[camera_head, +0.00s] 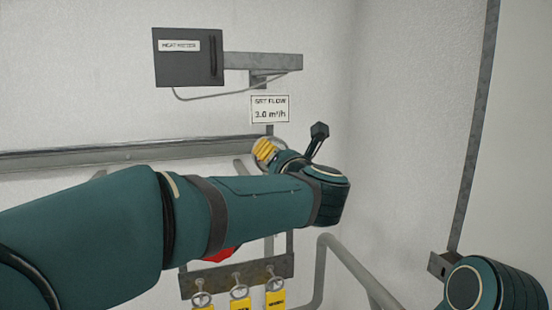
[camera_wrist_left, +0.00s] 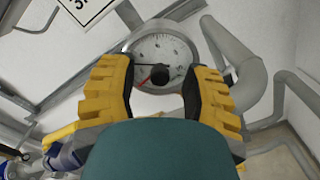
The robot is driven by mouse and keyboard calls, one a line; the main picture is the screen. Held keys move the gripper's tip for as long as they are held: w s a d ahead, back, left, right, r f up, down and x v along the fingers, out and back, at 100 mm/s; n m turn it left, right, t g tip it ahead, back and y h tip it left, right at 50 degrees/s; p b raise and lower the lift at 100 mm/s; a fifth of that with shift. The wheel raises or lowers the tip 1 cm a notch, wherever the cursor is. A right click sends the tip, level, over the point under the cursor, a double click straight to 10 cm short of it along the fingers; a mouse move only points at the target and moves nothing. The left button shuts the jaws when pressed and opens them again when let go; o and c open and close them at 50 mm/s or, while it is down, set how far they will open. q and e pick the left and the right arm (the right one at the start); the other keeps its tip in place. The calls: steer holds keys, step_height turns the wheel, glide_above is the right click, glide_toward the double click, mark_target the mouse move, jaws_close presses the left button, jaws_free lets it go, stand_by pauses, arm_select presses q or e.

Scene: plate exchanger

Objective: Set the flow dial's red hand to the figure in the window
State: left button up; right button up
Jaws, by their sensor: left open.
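The round flow dial (camera_wrist_left: 158,48) shows in the left wrist view, with a pale face, a black hand, a red hand (camera_wrist_left: 144,79) and a dark centre knob (camera_wrist_left: 160,76). The red hand points to the lower left of that picture. My left gripper (camera_wrist_left: 155,80) is open, its yellow fingers on either side of the knob; I cannot tell whether they touch it. In the head view my left gripper (camera_head: 265,150) hides most of the dial. A sign (camera_head: 270,109) above it reads "SET FLOW 3.0 m³/h". My right gripper is out of view.
A dark box (camera_head: 188,57) labelled "HEAT METER", with a handle, is on the wall on a grey bracket (camera_head: 262,62). Below my left arm are several small valves with yellow tags (camera_head: 240,292) and a red part (camera_head: 220,255). Grey pipes (camera_head: 323,265) run at the right.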

arm_select(q)
jaws_close()
steer(key=shift+m, duration=0.3)
steer(key=shift+m+p, duration=2.7)
steer(key=shift+m, duration=1.8)
